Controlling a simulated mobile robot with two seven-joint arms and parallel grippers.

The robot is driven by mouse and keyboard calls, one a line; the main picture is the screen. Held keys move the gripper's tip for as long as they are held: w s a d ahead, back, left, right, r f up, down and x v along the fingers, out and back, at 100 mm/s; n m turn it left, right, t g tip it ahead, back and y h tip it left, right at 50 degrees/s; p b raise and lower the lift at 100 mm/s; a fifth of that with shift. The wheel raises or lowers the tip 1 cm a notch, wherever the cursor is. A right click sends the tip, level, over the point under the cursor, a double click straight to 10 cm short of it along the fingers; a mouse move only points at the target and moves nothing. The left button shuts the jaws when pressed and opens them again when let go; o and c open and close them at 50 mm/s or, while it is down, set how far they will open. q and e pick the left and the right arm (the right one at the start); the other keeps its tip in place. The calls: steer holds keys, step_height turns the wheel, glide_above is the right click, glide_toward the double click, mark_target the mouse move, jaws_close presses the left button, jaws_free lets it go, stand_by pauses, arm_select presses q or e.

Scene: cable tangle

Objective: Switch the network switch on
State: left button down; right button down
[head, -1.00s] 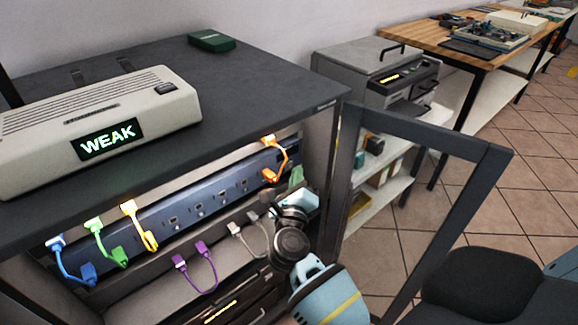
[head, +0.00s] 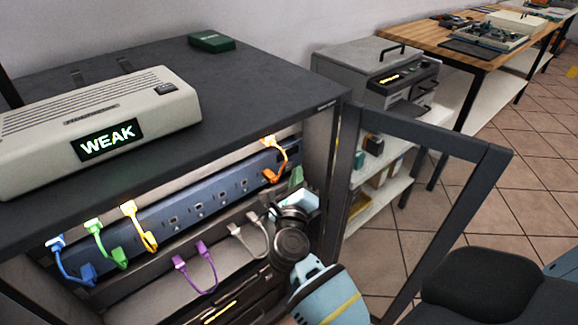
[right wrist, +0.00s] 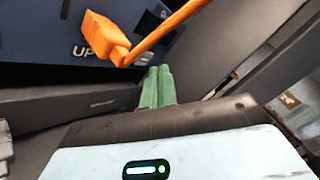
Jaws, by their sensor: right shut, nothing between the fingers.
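The network switch (head: 215,195) is a long blue panel with a row of ports inside the open cabinet. Blue, green, yellow and orange cables are plugged into it. In the right wrist view its dark blue face (right wrist: 60,48) shows the letters "UP" beside the orange plug (right wrist: 104,36). My right gripper (head: 296,177) is at the panel's right end, just below the orange cable. Its green fingers (right wrist: 157,86) are shut, with nothing between them, and point toward the panel's lower edge. I cannot make out a power button. My left gripper is not in view.
A beige box (head: 100,125) reading "WEAK" and a small green box (head: 211,41) stand on the cabinet top (head: 260,85). Purple (head: 197,268) and grey (head: 250,238) cables hang below the panel. The open door frame (head: 430,130) stands right of my arm.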

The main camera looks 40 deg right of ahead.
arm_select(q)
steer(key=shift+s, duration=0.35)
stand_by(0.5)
arm_select(e)
steer(key=shift+w, duration=0.2)
steer(key=shift+w, duration=0.2)
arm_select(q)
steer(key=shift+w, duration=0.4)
arm_select(e)
steer(key=shift+w, duration=0.1)
